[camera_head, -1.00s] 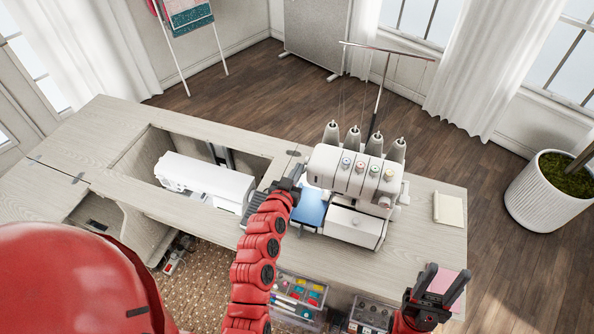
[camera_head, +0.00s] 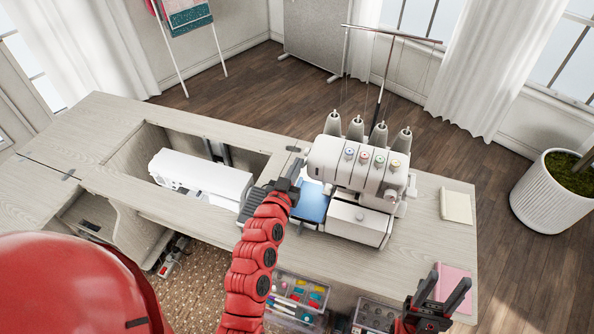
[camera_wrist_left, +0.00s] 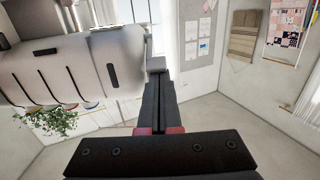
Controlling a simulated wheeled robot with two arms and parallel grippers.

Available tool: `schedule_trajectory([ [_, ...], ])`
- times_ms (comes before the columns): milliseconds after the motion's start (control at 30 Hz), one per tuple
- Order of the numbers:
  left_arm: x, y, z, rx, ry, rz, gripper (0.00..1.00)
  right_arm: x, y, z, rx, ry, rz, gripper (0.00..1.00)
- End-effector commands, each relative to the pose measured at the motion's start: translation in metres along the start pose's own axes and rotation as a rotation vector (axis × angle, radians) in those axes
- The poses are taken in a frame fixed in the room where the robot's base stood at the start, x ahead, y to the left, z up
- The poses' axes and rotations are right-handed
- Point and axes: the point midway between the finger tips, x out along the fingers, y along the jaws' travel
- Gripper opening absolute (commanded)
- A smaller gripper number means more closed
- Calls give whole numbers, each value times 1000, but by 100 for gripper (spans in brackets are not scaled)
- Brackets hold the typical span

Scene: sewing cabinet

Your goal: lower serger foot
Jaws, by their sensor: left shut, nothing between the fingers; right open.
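The white serger (camera_head: 356,177) stands on the cabinet top, with several thread cones on it and a blue cloth (camera_head: 312,203) at its left side. My left gripper (camera_head: 292,172) is at the serger's left side, beside its body, with its fingers together. In the left wrist view the shut fingers (camera_wrist_left: 159,100) point at a small grey block (camera_wrist_left: 156,64) beside the serger body (camera_wrist_left: 85,68); I cannot tell whether they touch. The serger foot is hidden. My right gripper (camera_head: 441,289) is open and empty near the front right edge of the cabinet.
A white sewing machine (camera_head: 201,177) lies in the cabinet recess left of my left arm. A cream pad (camera_head: 456,207) and a pink pad (camera_head: 455,284) lie on the right of the cabinet top (camera_head: 420,235). Clear boxes (camera_head: 298,292) of supplies sit below the front edge.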

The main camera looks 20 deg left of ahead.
Motion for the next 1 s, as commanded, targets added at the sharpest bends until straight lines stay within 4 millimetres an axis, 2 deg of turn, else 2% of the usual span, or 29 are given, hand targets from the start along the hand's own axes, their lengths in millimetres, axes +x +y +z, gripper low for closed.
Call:
schedule_trajectory([
  [33,0,1,14,0,20,1,0,-22,-1,4,0,0,0,48],
  [300,-5,1,33,2,198,1,0,-101,-5,17,0,0,0,48],
  [500,-7,1,43,2,348,2,0,-149,-7,25,0,0,0,48],
  [600,-8,0,46,-1,387,0,0,-165,-8,28,0,0,0,48],
  [700,-9,0,34,-1,385,0,0,-154,-8,26,0,0,0,48],
  [1000,-12,1,41,-1,383,0,0,-158,-8,27,0,0,0,48],
])
